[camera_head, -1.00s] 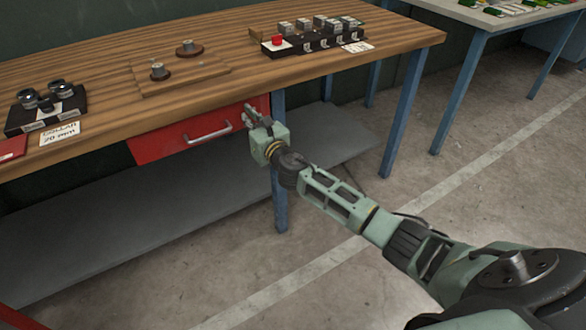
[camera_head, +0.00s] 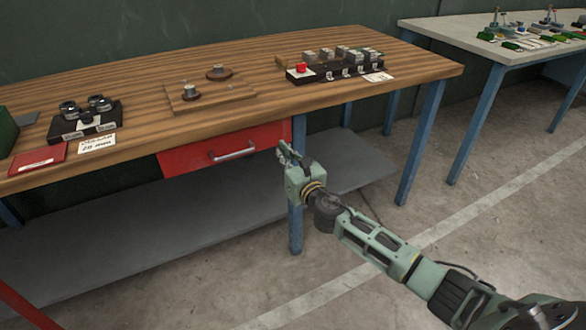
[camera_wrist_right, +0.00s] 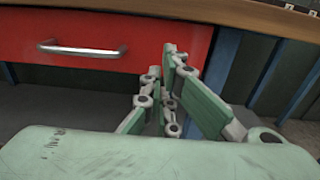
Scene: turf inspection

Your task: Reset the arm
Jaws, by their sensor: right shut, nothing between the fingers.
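My right gripper (camera_head: 285,150) is shut and empty in the head view. It hangs in front of the workbench, just to the right of the red drawer (camera_head: 200,156) and below the tabletop edge. The drawer looks closed, and its metal handle (camera_head: 232,151) is apart from my fingers. In the right wrist view my shut right gripper (camera_wrist_right: 172,58) shows in front of the drawer (camera_wrist_right: 110,22), to the right of the handle (camera_wrist_right: 82,50). My left gripper is not in view.
The wooden workbench (camera_head: 130,80) holds a wooden board with two knobbed pieces (camera_head: 240,92), a black block rack with a red button (camera_head: 300,68), and a black tray (camera_head: 70,124). A blue bench leg (camera_head: 296,228) stands below my gripper. A second table (camera_head: 440,30) stands at right.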

